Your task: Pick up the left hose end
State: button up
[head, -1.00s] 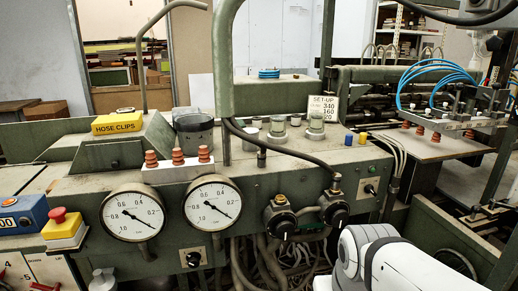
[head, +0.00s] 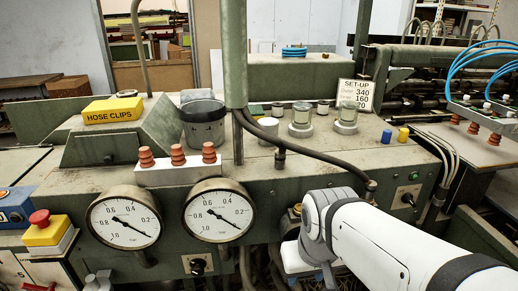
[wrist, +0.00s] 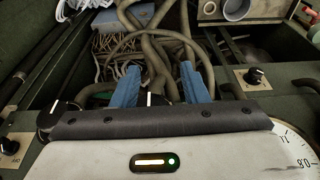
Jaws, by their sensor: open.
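In the wrist view my gripper (wrist: 160,84) is open, its two blue fingers apart with nothing held between them. Several grey-brown hoses (wrist: 150,48) hang and curve beyond and between the fingers, inside the dark recess of the machine. I cannot tell which of them has the left hose end, and no free end shows clearly. In the head view hoses (head: 256,268) also show below the front panel, partly hidden by my white arm. My gripper is not clearly visible there.
Two dial gauges (head: 125,220) and a black knob (head: 198,266) sit on the panel. Red suction cups (head: 178,155), a yellow hose clips box (head: 113,110) and a red stop button (head: 40,218) stand nearby. A black hose (head: 310,153) crosses the machine top.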

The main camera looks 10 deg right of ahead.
jog(key=shift+o, duration=0.7)
jog(key=w+a+r+n+p, duration=0.1)
jog(key=w+r+p, duration=0.3)
jog(key=w+r, duration=0.3)
notch_tip(320, 180, up, 2)
jog(key=shift+r+t, duration=0.2)
jog(key=shift+t, duration=0.1)
notch_tip(320, 180, up, 12)
jog(key=n+t+y+p, duration=0.1)
jog(key=n+p, duration=0.1)
jog(key=p, duration=0.3)
send_over(280, 154)
jog(key=s+d, duration=0.1)
jog(key=d, duration=0.1)
jog(key=shift+w+a+f, duration=0.1)
jog(key=shift+w+a, duration=0.05)
jog(key=shift+w, duration=0.1)
jog(key=x, duration=0.2)
jog(key=p+x, duration=0.1)
jog(key=x, duration=0.4)
jog(key=shift+s+a, duration=0.15)
jog(key=shift+a, duration=0.15)
jog(key=shift+c, duration=0.2)
jog(key=c, duration=1)
notch_tip(280, 154, up, 10)
jog(key=shift+r+b, duration=0.1)
jog(key=shift+b, duration=0.35)
